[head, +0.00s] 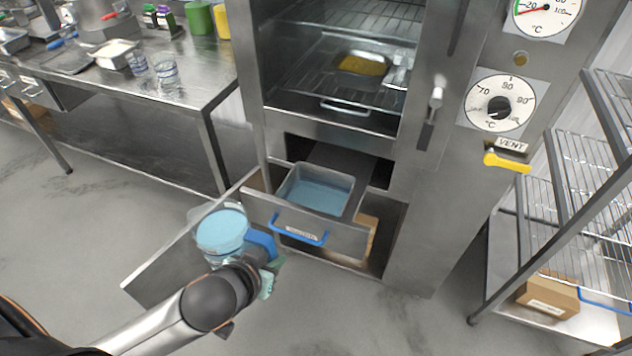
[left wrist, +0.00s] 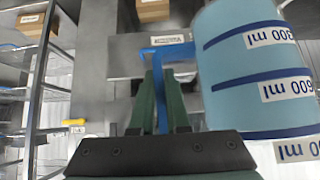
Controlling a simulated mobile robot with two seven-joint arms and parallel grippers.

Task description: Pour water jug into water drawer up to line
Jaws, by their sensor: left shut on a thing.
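A clear water jug (head: 221,231) with light blue water stands off to the left of the open water drawer, held in the air. In the left wrist view the jug (left wrist: 255,75) fills the right side and shows dark blue bands with ml labels. My left gripper (head: 265,262) is shut on the jug's blue handle, and the green fingers (left wrist: 163,100) close around it in the wrist view. The water drawer (head: 345,236) is pulled out below the oven chamber, with a blue handle and a metal pan (head: 350,184) holding blue water. I cannot make out a fill line. My right gripper is not in view.
A lower cabinet door (head: 165,268) stands open to the left, behind the jug. Above the drawer, the open oven chamber holds racks (head: 345,92) with a yellow-filled pan. A yellow vent lever (head: 507,163) and wire shelving (head: 590,185) are at right. A steel table (head: 200,90) is at left.

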